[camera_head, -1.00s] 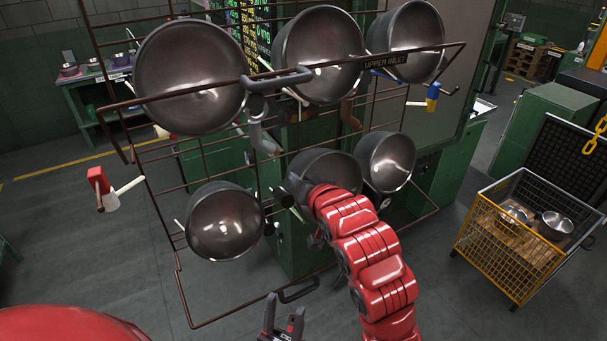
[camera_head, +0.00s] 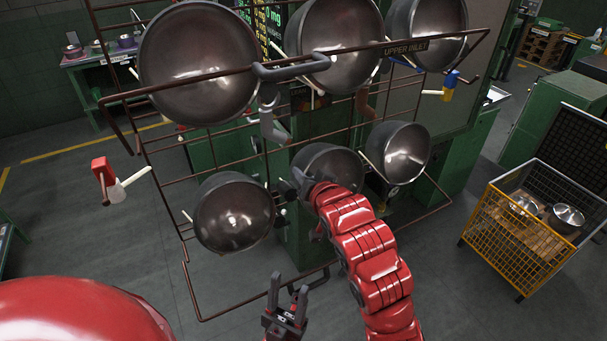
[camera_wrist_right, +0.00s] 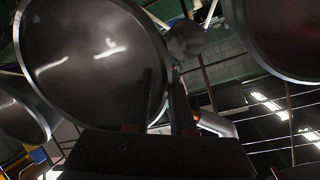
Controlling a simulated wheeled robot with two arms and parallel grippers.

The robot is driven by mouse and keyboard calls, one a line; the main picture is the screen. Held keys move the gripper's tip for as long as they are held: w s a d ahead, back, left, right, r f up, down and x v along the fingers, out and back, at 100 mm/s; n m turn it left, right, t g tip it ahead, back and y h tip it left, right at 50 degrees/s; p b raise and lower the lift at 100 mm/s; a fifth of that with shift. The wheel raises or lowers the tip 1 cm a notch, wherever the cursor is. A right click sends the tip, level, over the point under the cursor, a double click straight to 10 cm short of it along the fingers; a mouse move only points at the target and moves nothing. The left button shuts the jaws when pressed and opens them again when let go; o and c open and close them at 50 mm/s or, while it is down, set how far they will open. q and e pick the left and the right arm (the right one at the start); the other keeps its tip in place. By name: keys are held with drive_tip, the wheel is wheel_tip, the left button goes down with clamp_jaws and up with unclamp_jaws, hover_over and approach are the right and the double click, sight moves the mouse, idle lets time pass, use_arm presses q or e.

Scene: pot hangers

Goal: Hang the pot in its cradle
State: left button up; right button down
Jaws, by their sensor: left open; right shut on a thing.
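The dark metal pot (camera_head: 332,161) is at the middle of the rack's lower row, its open side facing me, partly hidden by my red right arm. My right gripper (camera_head: 302,182) is shut at the pot's left rim; in the right wrist view the fingers (camera_wrist_right: 168,100) meet at the rim of the pot (camera_wrist_right: 85,65). The cradle behind the pot is mostly hidden, and I cannot tell whether the pot rests in it. My left gripper (camera_head: 288,290) is open and empty, below the rack's lower row.
The brown wire rack (camera_head: 215,73) holds three pots above, plus a lower left pot (camera_head: 233,213) and a lower right pot (camera_head: 405,150) close beside the held one. A yellow wire cart (camera_head: 515,240) with pots stands right.

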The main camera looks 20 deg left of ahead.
drive_tip(key=shift+w, duration=0.2)
drive_tip(key=shift+s+f, duration=0.1)
drive_tip(key=shift+s, duration=0.1)
drive_tip(key=c, duration=0.7)
unclamp_jaws()
drive_tip(key=shift+d, duration=0.1)
